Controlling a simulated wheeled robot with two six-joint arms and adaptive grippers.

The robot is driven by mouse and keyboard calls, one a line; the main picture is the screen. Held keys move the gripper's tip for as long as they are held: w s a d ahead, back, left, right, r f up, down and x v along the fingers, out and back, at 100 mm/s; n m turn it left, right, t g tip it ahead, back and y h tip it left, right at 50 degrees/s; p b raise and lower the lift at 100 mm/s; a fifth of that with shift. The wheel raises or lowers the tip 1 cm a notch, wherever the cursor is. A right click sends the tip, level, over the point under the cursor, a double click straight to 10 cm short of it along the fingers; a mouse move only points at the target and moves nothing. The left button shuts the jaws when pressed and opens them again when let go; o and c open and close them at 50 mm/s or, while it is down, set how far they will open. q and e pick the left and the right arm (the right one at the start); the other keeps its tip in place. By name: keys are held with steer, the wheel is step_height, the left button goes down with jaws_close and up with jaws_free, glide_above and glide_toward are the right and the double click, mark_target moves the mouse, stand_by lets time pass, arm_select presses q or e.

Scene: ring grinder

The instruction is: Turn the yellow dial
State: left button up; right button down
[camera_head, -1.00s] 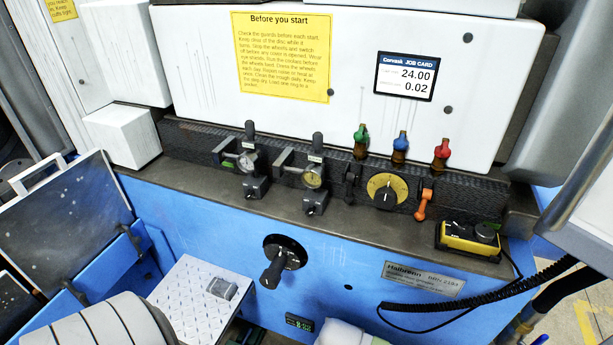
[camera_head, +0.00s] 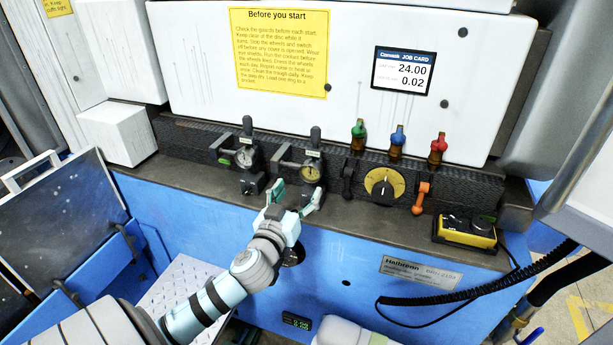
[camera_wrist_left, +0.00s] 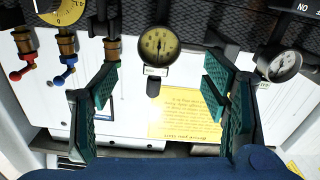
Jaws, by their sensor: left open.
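The yellow dial (camera_head: 384,187) is a round yellow plate with a black knob, on the dark textured rail right of the two gauges. Part of its yellow plate (camera_wrist_left: 57,12) shows at the top left of the left wrist view, cut off by the edge. My left gripper (camera_head: 294,197) is open and empty, in front of the rail's ledge. It is left of the dial and apart from it, nearest the yellowish gauge (camera_head: 311,173). In the left wrist view that gauge (camera_wrist_left: 160,46) lies between and beyond the spread fingers (camera_wrist_left: 158,90). My right gripper is not in view.
Green, blue and red valves (camera_head: 397,140) stand above the dial. A black lever (camera_head: 347,182) is on its left and an orange lever (camera_head: 421,198) on its right. A white-faced gauge (camera_head: 245,157) is further left. A yellow control box (camera_head: 466,232) sits on the ledge at right.

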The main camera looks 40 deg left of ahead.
mark_target(309, 174)
arm_select(q)
steer(key=x, duration=0.6)
steer(key=shift+w+a, duration=0.1)
steer(key=shift+w, duration=0.25)
steer(key=c, duration=1.2)
